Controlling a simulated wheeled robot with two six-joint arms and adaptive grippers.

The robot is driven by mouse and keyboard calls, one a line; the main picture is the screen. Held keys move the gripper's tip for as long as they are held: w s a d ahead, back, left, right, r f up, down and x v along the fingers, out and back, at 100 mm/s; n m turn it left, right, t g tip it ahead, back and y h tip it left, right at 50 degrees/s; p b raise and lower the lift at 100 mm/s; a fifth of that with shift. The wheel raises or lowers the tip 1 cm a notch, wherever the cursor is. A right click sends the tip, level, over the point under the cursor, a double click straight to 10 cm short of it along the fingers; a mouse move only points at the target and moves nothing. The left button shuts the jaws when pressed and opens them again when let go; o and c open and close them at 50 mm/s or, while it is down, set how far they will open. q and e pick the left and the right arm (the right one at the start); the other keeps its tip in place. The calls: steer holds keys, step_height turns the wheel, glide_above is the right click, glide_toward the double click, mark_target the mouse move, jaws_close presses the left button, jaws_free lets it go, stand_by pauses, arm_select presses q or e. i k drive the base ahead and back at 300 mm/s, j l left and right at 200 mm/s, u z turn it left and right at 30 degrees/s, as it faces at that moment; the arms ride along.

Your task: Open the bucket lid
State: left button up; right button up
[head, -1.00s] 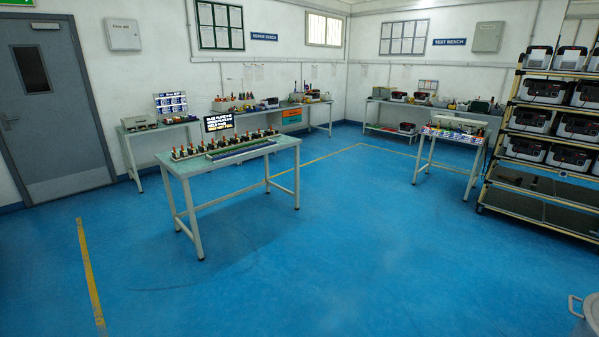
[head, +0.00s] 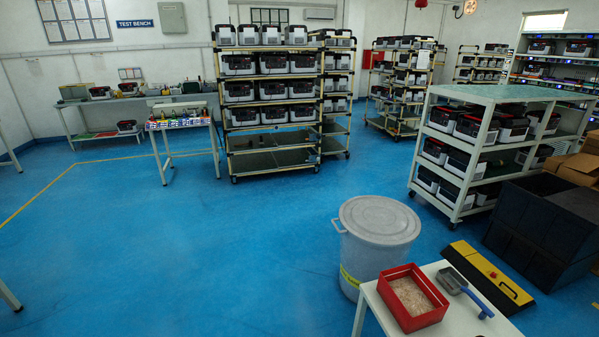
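A grey round bucket (head: 362,262) stands on the blue floor in the lower middle right of the head view. Its round lid (head: 381,217) lies flat on top and covers the opening. A handle shows on the bucket's left side, and a yellow label shows low on its front. A table hides part of its lower right side. Neither of my grippers is in the head view.
A white table (head: 450,318) in front of the bucket carries a red tray (head: 411,300) and a small scoop (head: 463,289). A yellow-black box (head: 486,277) and a black bin (head: 545,235) stand to the right. A rack (head: 466,160) stands behind. Floor left of the bucket is clear.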

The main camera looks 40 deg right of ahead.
mark_target(376, 220)
steer(key=i+l+z, duration=0.1)
steer(key=i+z, duration=0.2)
steer(key=i, duration=0.2)
steer(key=i+z, duration=0.35)
steer(key=i, duration=0.2)
steer(key=i+j+z, duration=0.15)
steer(key=i+z, duration=0.15)
steer(key=i, duration=0.2)
steer(key=i+j+z, duration=0.35)
steer(key=i, duration=0.15)
